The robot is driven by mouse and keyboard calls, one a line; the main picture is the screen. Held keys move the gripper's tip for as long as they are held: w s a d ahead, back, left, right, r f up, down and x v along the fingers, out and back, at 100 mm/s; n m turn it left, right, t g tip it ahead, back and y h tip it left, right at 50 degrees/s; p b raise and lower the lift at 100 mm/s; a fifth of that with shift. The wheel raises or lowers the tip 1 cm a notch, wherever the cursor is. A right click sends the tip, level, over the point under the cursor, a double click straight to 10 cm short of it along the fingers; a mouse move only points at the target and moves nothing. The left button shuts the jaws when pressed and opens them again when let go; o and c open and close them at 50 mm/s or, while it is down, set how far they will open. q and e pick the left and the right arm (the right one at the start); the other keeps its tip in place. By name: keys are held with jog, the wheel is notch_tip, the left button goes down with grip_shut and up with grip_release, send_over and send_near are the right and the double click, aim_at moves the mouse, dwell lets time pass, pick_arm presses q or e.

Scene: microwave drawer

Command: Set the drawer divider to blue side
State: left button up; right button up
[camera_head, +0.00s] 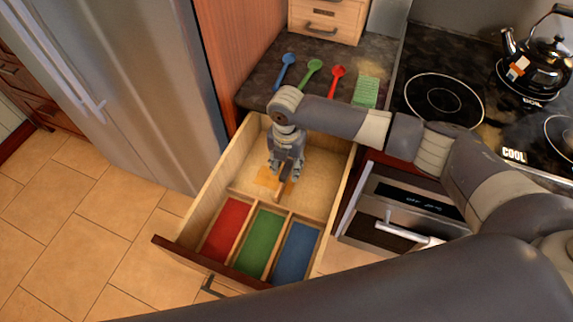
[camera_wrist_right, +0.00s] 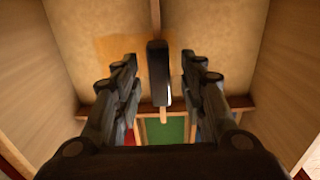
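The pulled-out wooden drawer (camera_head: 213,182) has red (camera_head: 227,226), green (camera_head: 260,240) and blue (camera_head: 296,250) compartments at its front. Behind them is a larger open section. The divider (camera_head: 284,189), a thin upright wooden board, stands in that section, with its front end roughly in line with the green compartment. In the right wrist view its dark top piece (camera_wrist_right: 158,72) is between my fingers, with a gap on each side. My right gripper (camera_head: 286,172) points down into the drawer and is open around the divider. My left gripper is not in view.
An orange patch (camera_head: 267,178) lies on the drawer floor left of the divider. Blue, green and red spoons and a green sponge (camera_head: 366,92) lie on the counter behind. A stove with a kettle (camera_head: 538,60) is at right; a fridge (camera_head: 130,80) stands left.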

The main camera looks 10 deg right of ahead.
grip_shut()
jog(key=s+d+p, duration=0.1)
jog(key=d+p, duration=0.1)
jog(key=s+d+p, duration=0.2)
jog(key=d, duration=0.1)
jog(key=s+d+p, duration=0.2)
jog(key=d, duration=0.1)
jog(key=shift+s+r, duration=0.2)
jog(key=shift+s+d, duration=0.2)
jog(key=shift+d, duration=0.05)
jog(key=shift+f, duration=0.2)
jog(key=shift+c, duration=0.5)
grip_release()
jog(key=shift+d, duration=0.1)
jog(key=shift+o, duration=0.5)
jog(key=shift+s, duration=0.1)
